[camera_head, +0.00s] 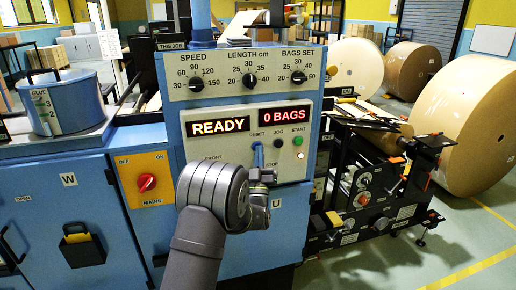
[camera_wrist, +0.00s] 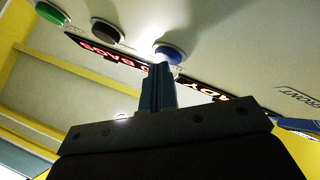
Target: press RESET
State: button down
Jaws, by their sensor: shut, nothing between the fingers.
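The blue RESET button (camera_wrist: 169,51) shows in the wrist view, right at the tip of my gripper (camera_wrist: 160,70). My gripper's two blue fingers are shut together with nothing between them. The fingertips overlap the button's edge in that view; I cannot tell whether they touch it. In the head view my gripper (camera_head: 258,152) is in front of the panel just under the RESET label (camera_head: 257,134), and its fingers hide the button there. The displays read READY (camera_head: 219,127) and 0 BAGS (camera_head: 283,115).
The black JOG button (camera_head: 278,143) and green START button (camera_head: 297,141) sit right of RESET. Three dials are above, including the SPEED dial (camera_head: 196,84). A red MAINS switch (camera_head: 146,182) is at left. Large kraft rolls (camera_head: 475,115) stand at right.

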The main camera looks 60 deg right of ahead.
dwell(0.4)
jog(key=shift+s+a, duration=0.55)
jog(key=shift+s, duration=0.05)
jog(key=shift+s+a, duration=1.75)
jog(key=s+a, duration=0.2)
jog(key=shift+s+a, duration=0.35)
